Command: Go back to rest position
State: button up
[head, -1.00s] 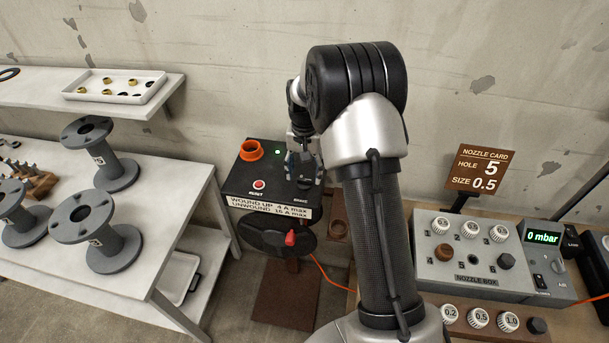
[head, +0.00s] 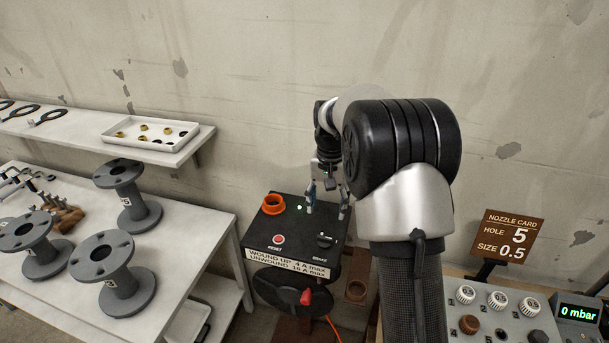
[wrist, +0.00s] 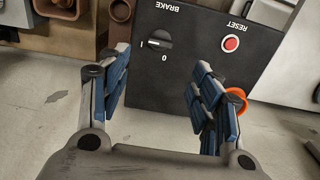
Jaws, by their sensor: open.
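My gripper (head: 327,207) hangs over the black control box (head: 284,226) in the head view, its fingers apart with nothing between them. In the wrist view my gripper (wrist: 162,105) shows two blue-padded fingers spread wide and empty. Past them lies the box top with the black brake knob (wrist: 157,41) and the red reset button (wrist: 231,43). The fingertips look apart from the knob. An orange ring (head: 274,203) sits on the box's back left corner, partly behind a finger in the wrist view.
Left is a white table (head: 190,212) with grey flanged spools (head: 128,190), below a shelf with a white tray (head: 196,133). Right are the nozzle box (head: 512,317), a gauge reading 0 mbar (head: 577,313) and the nozzle card (head: 507,237). A bare wall stands close behind.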

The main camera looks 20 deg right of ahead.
jog(key=s+a+r+n+t+b, duration=0.1)
jog(key=s+a+r+n+b, duration=0.1)
jog(key=s+a+r, duration=0.4)
jog(key=s+a+r+n+t+b, duration=0.1)
jog(key=s+r+b, duration=0.1)
jog(key=s+r, duration=0.5)
jog(key=s+a+f+n+t+b, duration=0.1)
jog(key=s+a+f+n, duration=0.1)
jog(key=s, duration=0.8)
jog(key=s+a+f+n+t+b, duration=0.1)
jog(key=s+f, duration=0.4)
jog(key=s, duration=0.5)
jog(key=shift+a+n+t+b, duration=0.3)
jog(key=shift+a+n, duration=0.2)
jog(key=shift+a, duration=0.1)
